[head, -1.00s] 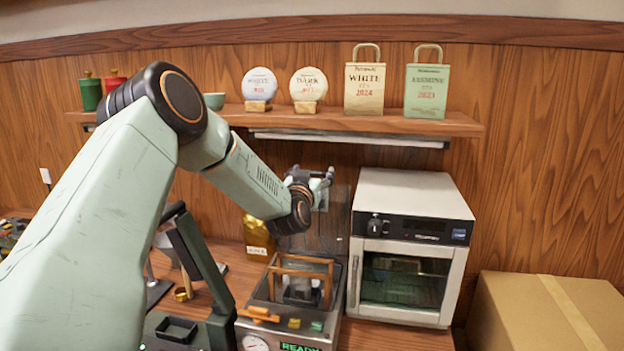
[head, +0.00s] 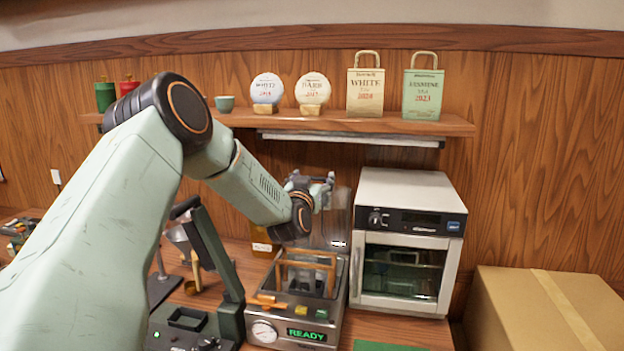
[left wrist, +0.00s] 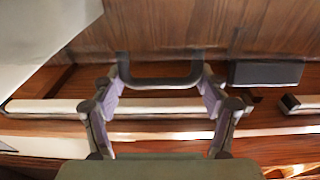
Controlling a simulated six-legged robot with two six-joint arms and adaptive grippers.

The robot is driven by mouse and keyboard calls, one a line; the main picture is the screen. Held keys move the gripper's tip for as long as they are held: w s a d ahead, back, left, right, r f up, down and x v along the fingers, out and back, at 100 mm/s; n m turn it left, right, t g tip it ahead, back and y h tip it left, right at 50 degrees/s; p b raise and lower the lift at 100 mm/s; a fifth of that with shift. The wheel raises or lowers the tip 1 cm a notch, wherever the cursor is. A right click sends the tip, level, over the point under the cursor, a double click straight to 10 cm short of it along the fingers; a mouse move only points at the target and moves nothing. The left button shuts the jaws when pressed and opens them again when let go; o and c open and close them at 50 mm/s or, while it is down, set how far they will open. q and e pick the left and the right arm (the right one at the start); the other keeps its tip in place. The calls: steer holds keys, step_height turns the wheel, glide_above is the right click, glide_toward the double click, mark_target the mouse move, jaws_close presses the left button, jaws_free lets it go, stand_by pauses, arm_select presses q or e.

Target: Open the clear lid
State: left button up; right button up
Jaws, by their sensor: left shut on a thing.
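The clear lid (head: 341,208) stands raised, close to upright, behind the open top of the steel machine (head: 290,327) with the green READY display. My left gripper (head: 326,184) is at the lid's upper edge, shut on its handle. In the left wrist view the dark U-shaped handle (left wrist: 160,83) lies between the fingers of my left gripper (left wrist: 162,76). The lid's clear panel is hard to make out in that view. Below the lid, a wooden frame (head: 306,265) sits in the machine's open chamber. My right gripper is not in view.
A white oven (head: 408,242) stands close to the right of the machine. A wooden shelf (head: 390,125) with tea cakes and bags hangs above the lid. A dark stand (head: 216,255) is on the left, a cardboard box (head: 545,310) at the right.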

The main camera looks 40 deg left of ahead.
arm_select(q)
steer(key=shift+s+d+f, duration=0.1)
steer(key=shift+d+f, duration=0.05)
steer(key=shift+f, duration=0.05)
steer(key=o, duration=1.3)
steer(key=shift+o, duration=0.4)
steer(key=shift+w, duration=0.2)
steer(key=shift+s, duration=0.35)
steer(key=v, duration=1.1)
steer(key=shift+d+r, duration=0.1)
steer(key=shift+d, duration=0.05)
